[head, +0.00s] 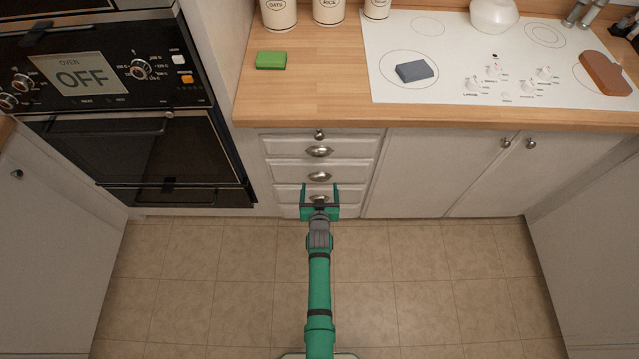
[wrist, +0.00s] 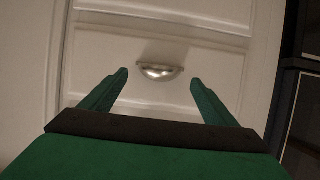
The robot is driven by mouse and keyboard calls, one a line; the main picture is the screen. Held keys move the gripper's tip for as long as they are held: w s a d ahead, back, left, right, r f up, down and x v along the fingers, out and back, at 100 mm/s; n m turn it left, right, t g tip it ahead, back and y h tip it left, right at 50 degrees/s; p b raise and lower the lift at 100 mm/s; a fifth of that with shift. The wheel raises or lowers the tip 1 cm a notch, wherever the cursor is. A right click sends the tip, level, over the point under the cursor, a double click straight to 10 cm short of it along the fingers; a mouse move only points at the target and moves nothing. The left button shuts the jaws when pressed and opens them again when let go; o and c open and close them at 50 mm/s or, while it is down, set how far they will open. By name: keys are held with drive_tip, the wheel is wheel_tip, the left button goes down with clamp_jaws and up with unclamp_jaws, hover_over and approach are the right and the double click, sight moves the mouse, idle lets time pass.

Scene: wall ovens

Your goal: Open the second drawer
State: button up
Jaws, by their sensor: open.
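A stack of several white drawers stands beside the oven in the head view. The top one has a small round knob (head: 319,134). The second drawer from the top (head: 285,149) is shut and has a metal cup handle (head: 319,151). Lower drawers, also shut, have cup handles (head: 319,176). My green gripper (head: 319,188) is open and empty, in front of the lower drawers in the picture. In the wrist view, a cup handle (wrist: 160,71) shows between the spread fingers (wrist: 158,78), apart from both; I cannot tell which drawer it belongs to.
The oven (head: 150,150) is at left, white cupboard doors (head: 430,175) at right. The wooden counter (head: 320,80) above holds a green sponge (head: 271,60) and a white cooktop (head: 450,30). The tiled floor (head: 220,280) is clear. Dark oven edges show at right in the wrist view.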

drive_tip(key=shift+x, duration=1.9)
